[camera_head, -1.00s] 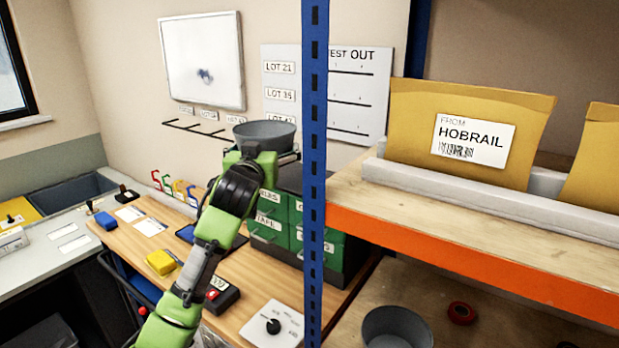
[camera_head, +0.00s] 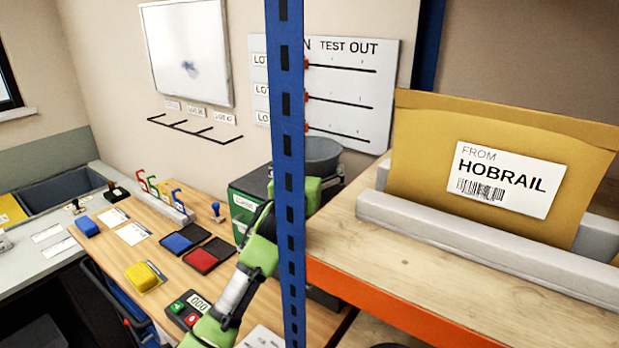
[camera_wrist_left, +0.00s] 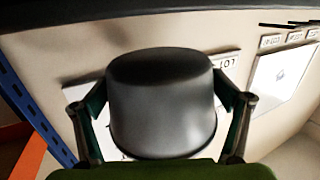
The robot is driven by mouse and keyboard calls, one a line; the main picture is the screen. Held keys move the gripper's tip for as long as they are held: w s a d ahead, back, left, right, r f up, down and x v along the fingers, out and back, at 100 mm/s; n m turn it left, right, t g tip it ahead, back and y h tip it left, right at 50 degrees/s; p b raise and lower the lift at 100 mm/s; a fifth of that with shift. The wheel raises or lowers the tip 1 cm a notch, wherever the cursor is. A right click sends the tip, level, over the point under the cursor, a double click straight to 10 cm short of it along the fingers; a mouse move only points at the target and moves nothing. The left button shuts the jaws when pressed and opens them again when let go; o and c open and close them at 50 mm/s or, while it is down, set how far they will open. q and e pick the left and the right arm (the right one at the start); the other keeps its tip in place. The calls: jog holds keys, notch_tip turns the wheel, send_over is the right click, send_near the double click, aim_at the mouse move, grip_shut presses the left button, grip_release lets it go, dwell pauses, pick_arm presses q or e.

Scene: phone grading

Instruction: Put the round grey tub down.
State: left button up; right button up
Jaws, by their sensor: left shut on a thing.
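The round grey tub (camera_head: 318,152) is held up in front of the wall board, just right of the blue post in the head view. My left gripper (camera_head: 322,182) is shut on it, and the post hides part of the gripper and tub. In the left wrist view the tub (camera_wrist_left: 162,100) fills the middle, with a finger of my left gripper (camera_wrist_left: 165,108) against each side. My right gripper is not in view.
The blue slotted post (camera_head: 287,120) stands close to my left arm. A wooden shelf (camera_head: 440,262) with an orange edge holds a yellow HOBRAIL envelope (camera_head: 455,140) in a grey rack. Green drawers (camera_head: 246,205) stand on the bench below. Ink pads (camera_head: 190,240) and a keypad (camera_head: 188,310) lie on the bench.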

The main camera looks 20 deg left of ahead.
pick_arm(q)
jog(key=f, duration=0.2)
jog(key=shift+w+f+p, duration=0.3)
jog(key=shift+f+p, duration=0.05)
jog(key=shift+f, duration=0.9)
jog(key=o, duration=0.9)
jog(key=shift+r, duration=0.1)
jog(key=shift+s+r, duration=0.1)
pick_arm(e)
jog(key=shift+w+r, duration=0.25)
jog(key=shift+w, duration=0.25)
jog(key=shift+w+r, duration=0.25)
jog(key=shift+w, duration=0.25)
